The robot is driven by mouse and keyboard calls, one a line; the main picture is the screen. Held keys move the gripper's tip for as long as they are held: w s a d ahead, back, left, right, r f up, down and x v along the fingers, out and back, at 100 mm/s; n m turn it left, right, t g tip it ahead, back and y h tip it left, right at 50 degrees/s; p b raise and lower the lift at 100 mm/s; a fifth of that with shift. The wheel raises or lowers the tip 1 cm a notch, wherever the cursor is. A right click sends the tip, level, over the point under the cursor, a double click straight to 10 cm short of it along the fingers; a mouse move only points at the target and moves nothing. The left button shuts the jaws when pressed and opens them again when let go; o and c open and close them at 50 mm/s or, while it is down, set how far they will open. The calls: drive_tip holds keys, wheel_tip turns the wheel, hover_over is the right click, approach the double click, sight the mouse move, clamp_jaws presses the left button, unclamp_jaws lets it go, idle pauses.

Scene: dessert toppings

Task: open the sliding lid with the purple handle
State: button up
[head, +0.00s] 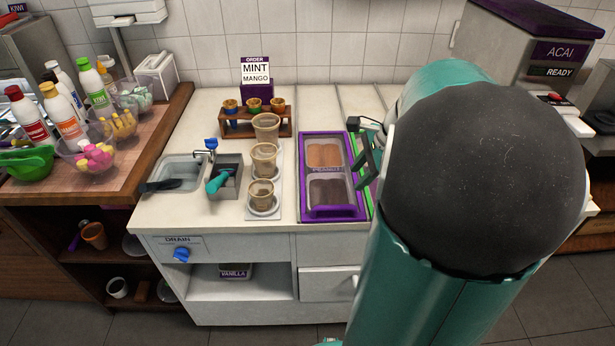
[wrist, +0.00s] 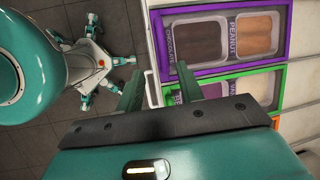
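A purple-framed topping bin (head: 302,190) sits in the counter with two compartments, brown contents showing under what looks like a clear cover. A darker purple bar at its front edge (head: 333,212) may be the lid's handle; I cannot tell for sure. In the wrist view the purple frame (wrist: 232,67) shows with compartments labelled chocolate and peanut. My gripper (head: 361,166) is open and empty, beside the bin's right edge in the head view. In the wrist view my gripper's two fingers (wrist: 160,72) are apart near the bin's front end. I cannot tell its height above the counter.
A green-framed bin (wrist: 270,78) lies beside the purple one, mostly hidden by my arm in the head view. Three cups (head: 263,160) stand left of the purple bin. A white drawer (head: 328,284) is below. A wooden cone rack (head: 275,128) stands behind.

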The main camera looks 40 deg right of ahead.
approach(334, 206)
drive_tip(key=shift+m, duration=0.3)
drive_tip(key=x, duration=0.8)
drive_tip(key=shift+f, duration=0.1)
clamp_jaws()
